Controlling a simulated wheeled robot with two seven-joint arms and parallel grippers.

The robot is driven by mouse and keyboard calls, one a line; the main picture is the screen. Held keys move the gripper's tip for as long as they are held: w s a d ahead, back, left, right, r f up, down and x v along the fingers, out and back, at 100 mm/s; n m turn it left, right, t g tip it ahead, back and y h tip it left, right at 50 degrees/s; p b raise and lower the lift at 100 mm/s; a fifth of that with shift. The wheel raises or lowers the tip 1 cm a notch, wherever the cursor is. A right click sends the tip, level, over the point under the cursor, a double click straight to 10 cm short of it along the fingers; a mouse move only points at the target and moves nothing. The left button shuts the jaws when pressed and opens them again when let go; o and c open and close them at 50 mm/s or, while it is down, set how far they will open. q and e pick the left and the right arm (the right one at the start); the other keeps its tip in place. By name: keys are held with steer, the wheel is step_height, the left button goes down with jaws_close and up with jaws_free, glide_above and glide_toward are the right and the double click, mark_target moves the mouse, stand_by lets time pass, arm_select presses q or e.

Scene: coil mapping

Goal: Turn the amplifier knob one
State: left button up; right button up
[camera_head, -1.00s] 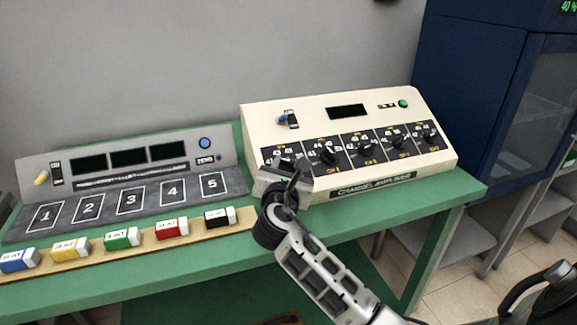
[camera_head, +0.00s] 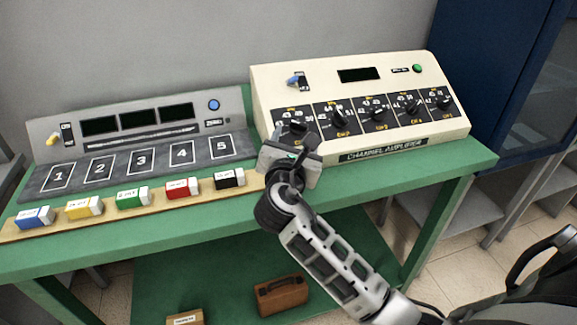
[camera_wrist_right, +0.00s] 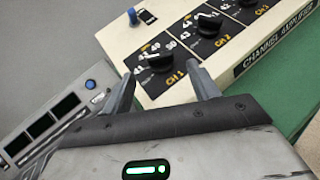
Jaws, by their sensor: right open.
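The cream channel amplifier (camera_head: 310,80) stands on the green table with a row of black knobs. Knob one (camera_head: 297,127), labelled CH 1 in the right wrist view (camera_wrist_right: 158,62), is the leftmost; its lower part is hidden by my gripper in the head view. My right gripper (camera_head: 290,153) is open and empty, close in front of knob one. In the right wrist view its two fingers (camera_wrist_right: 161,82) point at the panel, with the knob just beyond and between the tips. I cannot tell whether they touch it. My left gripper is not in view.
A grey console (camera_head: 140,135) with numbered squares stands left on the green table (camera_head: 215,225). Several coloured blocks lie on a strip before it, the black-and-white one (camera_head: 229,178) nearest my gripper. A blue cabinet (camera_head: 490,70) stands at right. A brown case (camera_head: 281,295) lies below.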

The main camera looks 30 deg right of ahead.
steer(key=v, duration=1.1)
steer(key=shift+b, duration=0.3)
steer(key=shift+a, duration=0.1)
steer(key=s+d+f+m+g+y, duration=0.1)
steer(key=s+f+m+g+y, duration=0.25)
steer(key=f+m, duration=0.25)
steer(key=s+d+f+m+g+y, duration=0.1)
steer(key=s+f+m+g+y, duration=0.1)
steer(key=s+f+m, duration=0.3)
steer(key=s+a+f+m+g+y, duration=0.2)
steer(key=s+f+m+y, duration=0.1)
steer(key=s+m, duration=0.3)
steer(key=s+a+f+m+g+y, duration=0.3)
steer(key=s+f+m, duration=0.1)
steer(key=s+m, duration=0.15)
steer(key=w+a+f+t+y, duration=0.2)
steer(key=w+a+f+t, duration=0.3)
steer(key=w+f+t, duration=0.1)
steer(key=shift+w+a+t, duration=0.25)
steer(key=shift+w+t, duration=0.2)
steer(key=shift+t, duration=0.2)
